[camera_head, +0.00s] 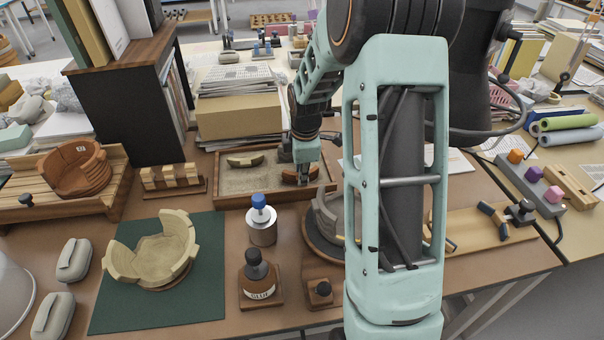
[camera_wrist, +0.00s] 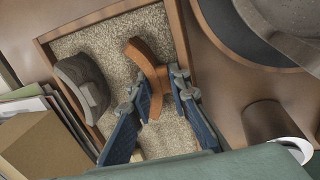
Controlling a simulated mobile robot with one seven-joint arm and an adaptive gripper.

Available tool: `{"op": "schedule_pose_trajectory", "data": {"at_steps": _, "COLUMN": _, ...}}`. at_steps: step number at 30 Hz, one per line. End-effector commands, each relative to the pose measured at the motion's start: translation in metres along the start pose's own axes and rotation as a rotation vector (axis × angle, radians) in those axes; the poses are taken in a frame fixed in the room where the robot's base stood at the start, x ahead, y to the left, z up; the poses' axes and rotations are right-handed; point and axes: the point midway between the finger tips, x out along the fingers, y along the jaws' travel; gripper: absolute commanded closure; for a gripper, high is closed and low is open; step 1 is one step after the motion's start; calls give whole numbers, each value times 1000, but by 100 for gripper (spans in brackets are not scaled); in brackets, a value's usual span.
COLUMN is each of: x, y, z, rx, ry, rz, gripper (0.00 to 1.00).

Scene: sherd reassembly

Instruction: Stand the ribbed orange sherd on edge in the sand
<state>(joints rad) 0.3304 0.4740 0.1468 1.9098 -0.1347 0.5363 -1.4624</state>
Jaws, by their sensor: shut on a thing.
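The orange sherd (camera_wrist: 143,58) is a curved piece over the sand tray (camera_head: 228,203). In the head view the sherd (camera_head: 290,177) shows at the right end of the tray, partly hidden by my gripper (camera_head: 306,173). In the wrist view my gripper (camera_wrist: 161,92) is shut on the sherd, one blue finger on each side of it. The sherd's curved end sticks out beyond the fingers. I cannot tell whether its lower edge touches the sand (camera_wrist: 180,138). Its ribbing is too small to make out.
A pale curved sherd (camera_head: 245,160) lies at the tray's back; it looks grey-brown in the wrist view (camera_wrist: 84,84). A stack of papers on a box (camera_head: 238,120) stands behind the tray. A blue-topped jar (camera_head: 261,225) and a turntable with a grey vessel (camera_head: 327,215) stand in front.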

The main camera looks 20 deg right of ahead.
Motion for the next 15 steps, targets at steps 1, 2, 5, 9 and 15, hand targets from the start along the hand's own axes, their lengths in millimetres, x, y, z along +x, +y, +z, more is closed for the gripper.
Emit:
{"op": "schedule_pose_trajectory", "data": {"at_steps": 1, "x": 0, "y": 0, "z": 0, "rx": 0, "ry": 0, "rz": 0, "gripper": 100}}
{"op": "schedule_pose_trajectory", "data": {"at_steps": 2, "x": 0, "y": 0, "z": 0, "rx": 0, "ry": 0, "rz": 0, "gripper": 100}}
{"op": "schedule_pose_trajectory", "data": {"at_steps": 5, "x": 0, "y": 0, "z": 0, "rx": 0, "ry": 0, "rz": 0, "gripper": 100}}
{"op": "schedule_pose_trajectory", "data": {"at_steps": 9, "x": 0, "y": 0, "z": 0, "rx": 0, "ry": 0, "rz": -1, "gripper": 70}}
{"op": "schedule_pose_trajectory", "data": {"at_steps": 15, "x": 0, "y": -1, "z": 0, "rx": 0, "ry": 0, "rz": -2, "gripper": 63}}
